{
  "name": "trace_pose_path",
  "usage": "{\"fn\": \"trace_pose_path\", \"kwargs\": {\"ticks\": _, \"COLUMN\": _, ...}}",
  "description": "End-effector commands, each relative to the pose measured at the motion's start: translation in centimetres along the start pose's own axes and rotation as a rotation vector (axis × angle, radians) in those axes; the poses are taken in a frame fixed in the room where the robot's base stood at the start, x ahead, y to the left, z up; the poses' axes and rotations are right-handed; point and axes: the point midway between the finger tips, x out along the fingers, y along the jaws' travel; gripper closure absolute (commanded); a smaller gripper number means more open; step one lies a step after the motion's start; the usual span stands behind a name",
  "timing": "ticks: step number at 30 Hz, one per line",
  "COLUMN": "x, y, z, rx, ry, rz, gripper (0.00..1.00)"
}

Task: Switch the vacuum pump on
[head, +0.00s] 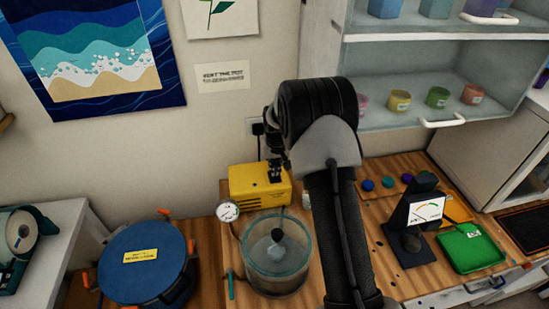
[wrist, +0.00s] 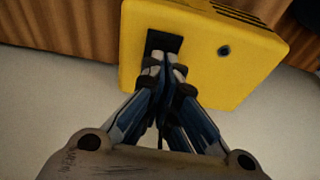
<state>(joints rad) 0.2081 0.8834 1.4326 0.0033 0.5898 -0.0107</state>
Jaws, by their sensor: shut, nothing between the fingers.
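The vacuum pump (head: 256,192) is a yellow box at the back of the wooden bench, against the wall. In the wrist view its yellow face (wrist: 215,70) fills the upper middle, with a black switch (wrist: 164,42) and a small dark round spot to the right of it. My gripper (wrist: 163,62) is shut and empty, its fingertips at the black switch and covering its lower part. I cannot tell whether they touch it or which way it is set. In the head view my gripper (head: 274,172) points down over the pump's top.
A clear round chamber (head: 277,270) stands in front of the pump, with a pressure gauge (head: 228,210) beside it. A blue lidded pot (head: 147,262) is at left. A dark stand with a dial (head: 412,215) and a green tray (head: 470,247) are at right.

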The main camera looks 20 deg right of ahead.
Motion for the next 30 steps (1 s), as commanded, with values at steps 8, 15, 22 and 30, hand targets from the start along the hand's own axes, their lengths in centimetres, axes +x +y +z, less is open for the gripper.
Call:
{"fn": "trace_pose_path", "kwargs": {"ticks": 8, "x": 1.2, "y": 0.0, "z": 0.5, "rx": 0.000, "ry": 0.001, "rz": 0.000, "gripper": 1.00}}
{"fn": "trace_pose_path", "kwargs": {"ticks": 15, "x": 1.2, "y": 0.0, "z": 0.5, "rx": 0.000, "ry": 0.001, "rz": 0.000, "gripper": 1.00}}
{"fn": "trace_pose_path", "kwargs": {"ticks": 22, "x": 2.5, "y": 0.0, "z": 0.9, "rx": 0.000, "ry": 0.002, "rz": 0.000, "gripper": 1.00}}
{"fn": "trace_pose_path", "kwargs": {"ticks": 30, "x": 2.0, "y": 0.0, "z": 0.7, "rx": 0.000, "ry": 0.001, "rz": 0.000, "gripper": 1.00}}
